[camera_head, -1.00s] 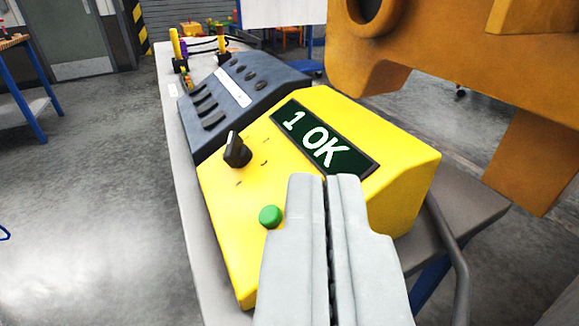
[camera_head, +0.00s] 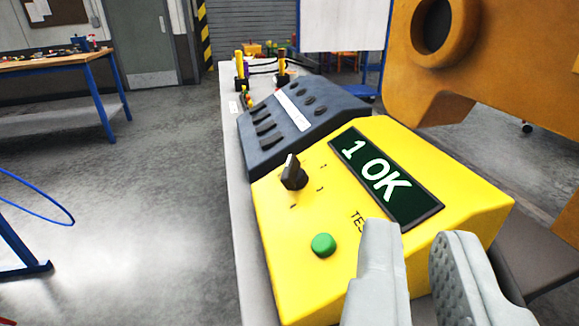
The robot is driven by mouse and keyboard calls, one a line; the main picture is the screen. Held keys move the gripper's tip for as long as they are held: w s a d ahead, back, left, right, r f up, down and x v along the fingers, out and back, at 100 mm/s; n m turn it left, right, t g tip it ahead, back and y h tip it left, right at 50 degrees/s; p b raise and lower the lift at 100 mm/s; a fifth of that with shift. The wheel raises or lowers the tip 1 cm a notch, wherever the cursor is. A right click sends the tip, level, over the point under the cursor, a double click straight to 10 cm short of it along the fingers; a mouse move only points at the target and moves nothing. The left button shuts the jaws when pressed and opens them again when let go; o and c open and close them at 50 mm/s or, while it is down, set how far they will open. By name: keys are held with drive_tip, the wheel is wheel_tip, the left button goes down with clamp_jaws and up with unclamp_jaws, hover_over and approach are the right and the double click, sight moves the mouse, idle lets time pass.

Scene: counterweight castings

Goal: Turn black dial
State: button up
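The black dial (camera_head: 293,174) is a pointed knob on the sloped face of a yellow tester box (camera_head: 290,235). Its pale-edged pointer aims up, and small marks lie around it. A green button (camera_head: 323,245) sits below it. A dark display (camera_head: 387,178) on the box reads "1 OK". My gripper (camera_head: 418,232) is open and empty at the lower right, in front of the box's lower right part. It is to the right of and below the dial, apart from it. The fingers hide part of the lettering that begins "TES".
A dark grey console (camera_head: 290,120) with several switches stands behind the yellow box on the same bench (camera_head: 235,165). A large orange casting (camera_head: 480,60) fills the upper right. A blue-legged table (camera_head: 60,65) stands far left.

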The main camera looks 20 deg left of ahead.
drive_tip(key=o, duration=0.3)
drive_tip(key=shift+w+a+r, duration=0.1)
drive_tip(key=shift+w+a, duration=0.05)
drive_tip(key=shift+w, duration=0.1)
drive_tip(key=o, duration=0.9)
drive_tip(key=w+n+g, duration=0.1)
drive_tip(key=w+a+n, duration=0.1)
drive_tip(key=w, duration=0.1)
drive_tip(key=w+a+n+g, duration=0.1)
drive_tip(key=shift+w+a+r+g+y, duration=0.1)
drive_tip(key=shift+w+r+g+y, duration=0.1)
drive_tip(key=shift+r+g+y, duration=0.15)
drive_tip(key=shift+c, duration=0.2)
wheel_tip(320, 180, up, 3)
drive_tip(key=n+g+h, duration=0.5)
drive_tip(key=n+g, duration=0.7)
drive_tip(key=n, duration=0.3)
hover_over(287, 166)
drive_tip(key=s+a, duration=0.4)
drive_tip(key=a, duration=0.3)
drive_tip(key=x, duration=1.7)
drive_tip(key=shift+d+f, duration=0.15)
drive_tip(key=shift+d, duration=0.15)
drive_tip(key=c, duration=1)
